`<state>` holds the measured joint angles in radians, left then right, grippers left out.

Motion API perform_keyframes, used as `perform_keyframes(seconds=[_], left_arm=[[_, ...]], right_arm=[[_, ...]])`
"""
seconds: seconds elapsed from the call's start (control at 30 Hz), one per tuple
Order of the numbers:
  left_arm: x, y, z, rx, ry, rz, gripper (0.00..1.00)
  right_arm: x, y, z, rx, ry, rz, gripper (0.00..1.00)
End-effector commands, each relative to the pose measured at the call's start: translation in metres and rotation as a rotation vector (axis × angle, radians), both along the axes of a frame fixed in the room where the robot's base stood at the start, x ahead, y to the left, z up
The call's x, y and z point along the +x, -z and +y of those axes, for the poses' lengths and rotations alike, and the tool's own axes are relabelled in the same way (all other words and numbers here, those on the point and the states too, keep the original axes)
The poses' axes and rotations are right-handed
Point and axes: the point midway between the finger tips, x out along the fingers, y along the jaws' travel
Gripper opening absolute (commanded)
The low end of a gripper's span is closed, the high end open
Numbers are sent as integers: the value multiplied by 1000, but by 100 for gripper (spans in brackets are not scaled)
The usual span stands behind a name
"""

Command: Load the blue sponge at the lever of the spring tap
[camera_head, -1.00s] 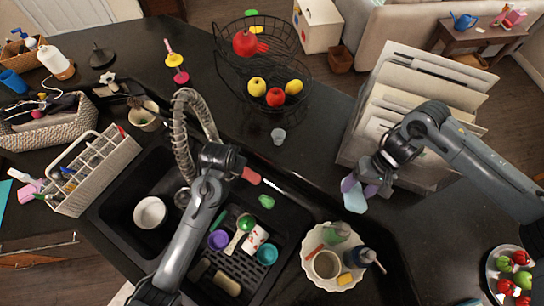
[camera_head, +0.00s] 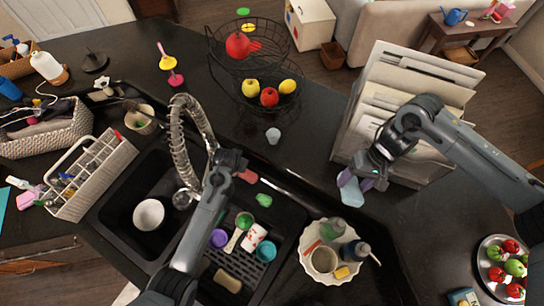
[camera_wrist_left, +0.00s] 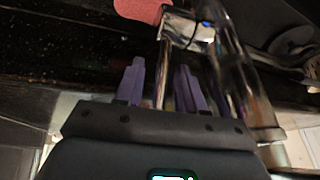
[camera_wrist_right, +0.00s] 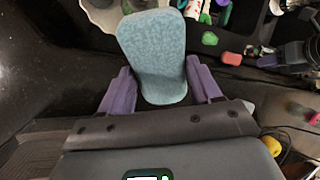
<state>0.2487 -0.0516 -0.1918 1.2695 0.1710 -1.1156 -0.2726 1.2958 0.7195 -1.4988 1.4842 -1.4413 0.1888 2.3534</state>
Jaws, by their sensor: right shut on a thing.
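The blue sponge (camera_wrist_right: 155,55) is held upright between the purple fingers of my right gripper (camera_wrist_right: 160,88), which is shut on it. In the head view the sponge (camera_head: 350,193) is above the dark counter, right of the sink, below my right gripper (camera_head: 362,180). The spring tap (camera_head: 180,150) stands at the back of the sink. My left gripper (camera_head: 236,165) is beside it. In the left wrist view a thin metal lever (camera_wrist_left: 162,75) shows between the parted purple fingers of that gripper (camera_wrist_left: 158,85); whether they touch it cannot be told.
A red piece (camera_head: 248,176) lies near the left gripper. A scalloped bowl (camera_head: 309,262) with bottles stands right of the sink (camera_head: 150,180). A wire fruit basket (camera_head: 240,85) stands at the back.

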Motion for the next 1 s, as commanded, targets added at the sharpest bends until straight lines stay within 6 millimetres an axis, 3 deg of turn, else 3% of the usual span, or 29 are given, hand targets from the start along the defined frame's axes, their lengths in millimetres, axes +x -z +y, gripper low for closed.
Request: perform_keyframes(seconds=[0.37, 0.6, 1.0], left_arm=[[1, 2, 0, 0, 0, 0, 37], [1, 2, 0, 0, 0, 0, 0], [-3, 3, 6, -12, -10, -16, 0]], right_arm=[[0, 0, 0, 0, 0, 0, 39], [0, 0, 0, 0, 0, 0, 39], [0, 0, 0, 0, 0, 0, 39]])
